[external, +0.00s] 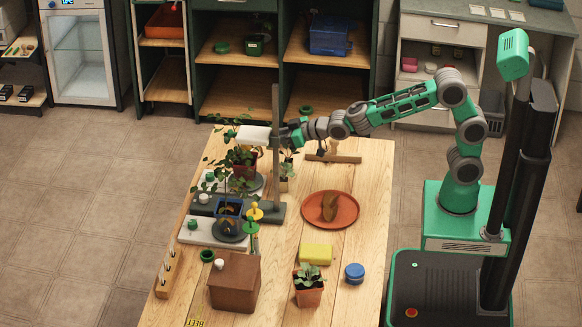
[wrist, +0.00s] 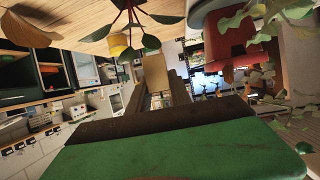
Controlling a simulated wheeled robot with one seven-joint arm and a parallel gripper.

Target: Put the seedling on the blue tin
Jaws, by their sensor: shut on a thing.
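My gripper (external: 283,136) is stretched left over the table, beside a grey upright post (external: 275,105). In the wrist view its dark fingers (wrist: 157,88) are shut on a pale tan block (wrist: 155,72). A pale block (external: 255,134) also shows left of the post; I cannot tell whether it is the same thing. A small leafy seedling (external: 287,158) with a tan base (external: 284,186) shows below the gripper, partly hidden by the post. Red-stemmed leaves (wrist: 140,20) show at the top of the wrist view. The blue tin (external: 355,272) stands at the table's front right, its top bare.
An orange-red plate (external: 330,209) holds a brown object. A yellow block (external: 316,254), a potted plant (external: 308,292) and a brown box (external: 234,282) stand near the front. Tall plants (external: 243,158) and the post's dark base (external: 262,212) crowd the left. Bare wood (external: 365,195) lies right of the plate.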

